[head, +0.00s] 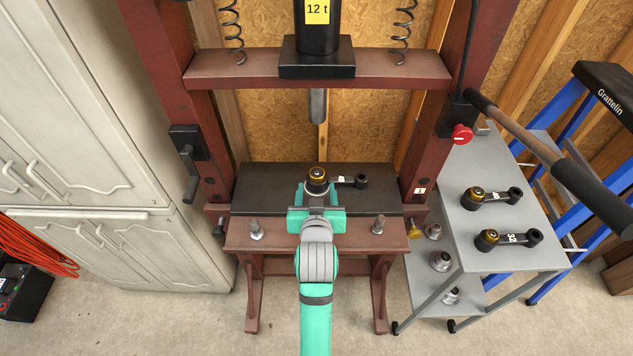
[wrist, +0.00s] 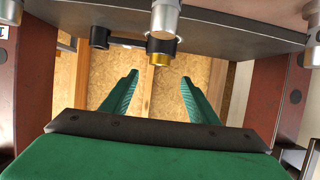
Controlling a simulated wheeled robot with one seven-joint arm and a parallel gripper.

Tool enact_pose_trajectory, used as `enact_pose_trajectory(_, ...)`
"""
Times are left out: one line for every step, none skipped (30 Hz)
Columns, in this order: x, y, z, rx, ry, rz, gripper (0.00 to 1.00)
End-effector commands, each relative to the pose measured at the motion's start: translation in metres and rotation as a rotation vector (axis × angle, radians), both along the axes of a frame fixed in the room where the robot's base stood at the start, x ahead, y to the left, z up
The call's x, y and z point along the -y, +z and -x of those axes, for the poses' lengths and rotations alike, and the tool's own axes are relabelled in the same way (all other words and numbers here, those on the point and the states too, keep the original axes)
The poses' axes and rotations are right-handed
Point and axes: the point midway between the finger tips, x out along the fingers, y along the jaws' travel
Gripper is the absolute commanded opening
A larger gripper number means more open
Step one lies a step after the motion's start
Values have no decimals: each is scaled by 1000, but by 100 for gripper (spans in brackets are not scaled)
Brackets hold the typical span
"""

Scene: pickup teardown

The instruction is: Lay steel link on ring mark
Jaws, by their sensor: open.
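A dark link (head: 346,181) with a brass-topped large end and a small round end lies on the black press bed (head: 275,178). In the wrist view its brass top (wrist: 160,59) shows just above the fingertips and its small end (wrist: 100,38) to the left. My gripper (head: 317,195) is open and empty; its green fingers, also in the wrist view (wrist: 160,77), are apart and in line with the brass end. Two similar dark links lie on the grey cart, the upper one (head: 492,197) and one marked 32 (head: 509,238). I cannot make out a ring mark.
The dark red press frame (head: 185,150) surrounds the bed, with a steel ram (head: 317,105) above the link. Steel studs (head: 257,231) stand on the front beam. The grey cart (head: 510,258), a long handle (head: 540,130) and a blue ladder (head: 560,130) are on the right.

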Motion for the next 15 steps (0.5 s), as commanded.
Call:
enact_pose_trajectory(1, 3, 8, 1, -2, -1, 54)
enact_pose_trajectory(1, 5, 12, 1, -2, -1, 54)
enact_pose_trajectory(1, 7, 17, 1, -2, -1, 54)
enact_pose_trajectory(1, 8, 20, 1, -3, -1, 54)
enact_pose_trajectory(1, 9, 23, 1, -3, -1, 54)
enact_pose_trajectory(1, 11, 26, 0, -3, -1, 54)
enact_pose_trajectory(1, 11, 27, 0, -3, -1, 54)
enact_pose_trajectory(1, 12, 29, 0, -3, -1, 54)
enact_pose_trajectory(1, 12, 30, 0, -2, 0, 54)
enact_pose_trajectory(1, 13, 31, 0, -2, 0, 54)
enact_pose_trajectory(1, 13, 32, 0, -2, 0, 54)
enact_pose_trajectory(1, 13, 32, 1, -2, 0, 54)
enact_pose_trajectory(1, 13, 32, 0, -2, 0, 54)
enact_pose_trajectory(1, 13, 32, 0, -2, 0, 54)
enact_pose_trajectory(1, 13, 32, 0, -2, 0, 54)
